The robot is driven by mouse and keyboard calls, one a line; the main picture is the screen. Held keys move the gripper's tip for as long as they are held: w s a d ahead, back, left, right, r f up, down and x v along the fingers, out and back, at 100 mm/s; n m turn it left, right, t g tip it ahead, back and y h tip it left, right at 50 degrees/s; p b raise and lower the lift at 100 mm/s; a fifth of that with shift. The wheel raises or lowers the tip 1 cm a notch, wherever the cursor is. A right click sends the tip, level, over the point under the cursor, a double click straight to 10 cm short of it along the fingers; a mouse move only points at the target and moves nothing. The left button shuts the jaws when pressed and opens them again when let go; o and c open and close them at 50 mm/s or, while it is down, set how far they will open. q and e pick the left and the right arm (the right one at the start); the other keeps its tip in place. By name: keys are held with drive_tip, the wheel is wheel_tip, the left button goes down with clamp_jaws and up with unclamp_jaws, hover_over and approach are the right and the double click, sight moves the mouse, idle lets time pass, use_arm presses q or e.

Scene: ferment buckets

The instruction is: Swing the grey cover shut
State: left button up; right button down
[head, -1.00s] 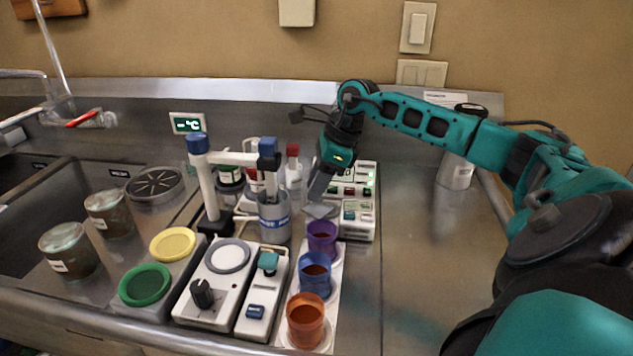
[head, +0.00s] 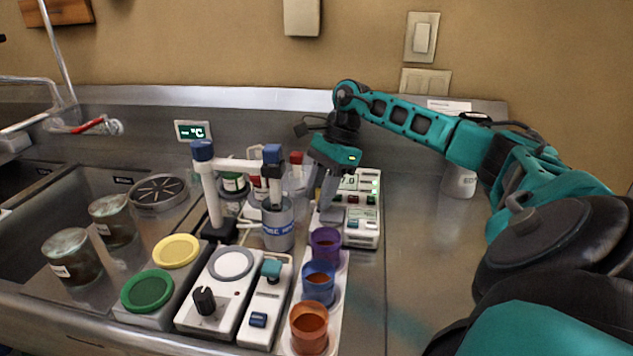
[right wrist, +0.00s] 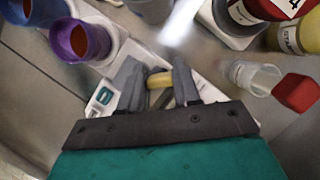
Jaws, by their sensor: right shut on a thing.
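My right gripper (head: 325,203) points down at the left edge of the white device with green displays (head: 364,213), behind the purple cup (head: 325,243). In the right wrist view its two grey fingers (right wrist: 158,84) are closed on a short yellow bar (right wrist: 160,79), above a white surface. The grey cover is hard to single out; the fingers hide much of that spot, and I cannot tell its angle or whether the bar belongs to it. My left gripper is not in view.
Blue (head: 318,282) and orange (head: 309,328) cups stand in front of the purple one. A grey canister (head: 278,226) and a red-capped bottle (right wrist: 255,78) stand close beside the gripper.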

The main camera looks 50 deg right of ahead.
idle(0.3)
drive_tip(key=c, duration=0.8)
unclamp_jaws()
drive_tip(key=p+v, duration=0.1)
drive_tip(key=v, duration=1.2)
drive_tip(key=shift+a, duration=0.1)
